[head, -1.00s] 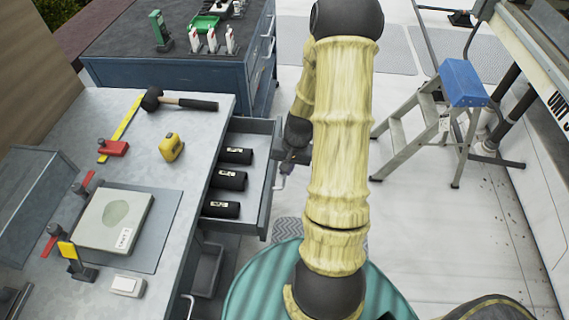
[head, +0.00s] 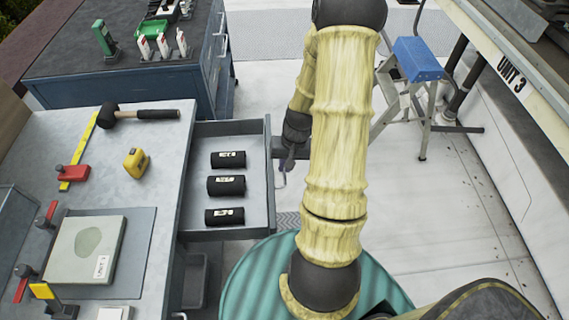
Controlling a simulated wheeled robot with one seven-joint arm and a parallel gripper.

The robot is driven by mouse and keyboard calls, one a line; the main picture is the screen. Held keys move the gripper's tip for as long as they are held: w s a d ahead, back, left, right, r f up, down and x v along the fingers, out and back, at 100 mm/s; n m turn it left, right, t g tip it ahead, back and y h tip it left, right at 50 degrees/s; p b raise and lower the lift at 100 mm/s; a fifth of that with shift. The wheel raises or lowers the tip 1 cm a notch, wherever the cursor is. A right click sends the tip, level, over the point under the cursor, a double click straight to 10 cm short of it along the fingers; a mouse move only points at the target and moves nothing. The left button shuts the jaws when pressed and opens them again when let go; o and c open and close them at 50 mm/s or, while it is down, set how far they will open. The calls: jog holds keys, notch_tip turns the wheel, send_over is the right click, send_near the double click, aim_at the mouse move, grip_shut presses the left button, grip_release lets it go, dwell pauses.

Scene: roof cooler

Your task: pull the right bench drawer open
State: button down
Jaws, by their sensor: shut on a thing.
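The right bench drawer (head: 232,232) stands pulled well out from the workbench (head: 160,183), its inside in view. Three black labelled rolls (head: 226,186) lie in it in a row. My gripper (head: 283,168) is at the outer side of the drawer front (head: 269,190), shut on the drawer's handle. My own arm covers part of the gripper, so the fingertips and handle show only in part.
On the bench lie a mallet (head: 150,114), a yellow tape measure (head: 136,162), and a grey-green block (head: 86,250) on a mat. A dark-topped blue cabinet (head: 130,85) stands behind. A step stool with a blue top (head: 417,60) stands on the right, with open floor before it.

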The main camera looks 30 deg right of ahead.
jog(key=c, duration=1.5)
grip_release()
jog(key=shift+w+d+r, duration=0.1)
jog(key=shift+w, duration=0.1)
jog(key=shift+c, duration=0.2)
jog(key=d+r, duration=0.1)
jog(key=r, duration=0.4)
jog(key=s+r+p, duration=0.1)
jog(key=r, duration=0.5)
jog(key=d+r, duration=0.1)
jog(key=r, duration=0.5)
jog(key=shift+s+d+p, duration=0.3)
jog(key=shift+s+d, duration=0.05)
